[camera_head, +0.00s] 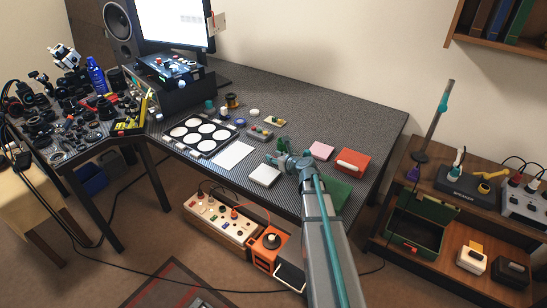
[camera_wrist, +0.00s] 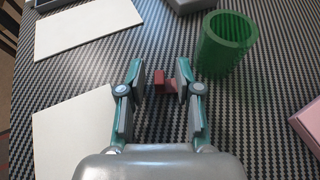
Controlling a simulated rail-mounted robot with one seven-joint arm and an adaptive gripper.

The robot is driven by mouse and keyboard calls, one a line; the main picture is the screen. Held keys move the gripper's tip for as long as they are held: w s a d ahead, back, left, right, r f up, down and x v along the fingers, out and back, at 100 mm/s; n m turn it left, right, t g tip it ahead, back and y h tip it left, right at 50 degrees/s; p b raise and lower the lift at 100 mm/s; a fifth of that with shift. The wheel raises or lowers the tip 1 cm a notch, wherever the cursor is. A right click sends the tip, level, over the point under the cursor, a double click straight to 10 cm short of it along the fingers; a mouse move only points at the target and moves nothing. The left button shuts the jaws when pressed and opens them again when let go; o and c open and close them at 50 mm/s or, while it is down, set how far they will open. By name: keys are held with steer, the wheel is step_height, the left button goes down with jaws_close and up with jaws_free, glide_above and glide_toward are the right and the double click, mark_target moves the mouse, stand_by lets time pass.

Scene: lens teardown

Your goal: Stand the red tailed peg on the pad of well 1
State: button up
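In the wrist view, my gripper (camera_wrist: 160,78) is open, its two fingers spread on either side of the red tailed peg (camera_wrist: 160,80). The peg shows as a small red block with a thinner, darker part to its right. A gap shows at the left finger; whether the right finger touches it, I cannot tell. In the head view, my gripper (camera_head: 288,160) is low over the table's front part and hides the peg. The black tray (camera_head: 177,141) with several round white-padded wells is left of it. I cannot read which is well 1.
A green ribbed hollow cylinder (camera_wrist: 226,45) stands right of my fingers. A white sheet (camera_head: 234,155) and a white block (camera_head: 264,175) lie between tray and gripper. A pink pad (camera_head: 321,150) and a red box (camera_head: 351,163) are to the right. The table's back right (camera_head: 340,115) is clear.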

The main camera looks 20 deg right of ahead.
steer(key=v, duration=1)
steer(key=shift+s, duration=0.1)
steer(key=shift+o, duration=0.6)
steer(key=shift+s+d+r, duration=0.1)
steer(key=shift+s+r, duration=0.05)
steer(key=shift+s, duration=0.2)
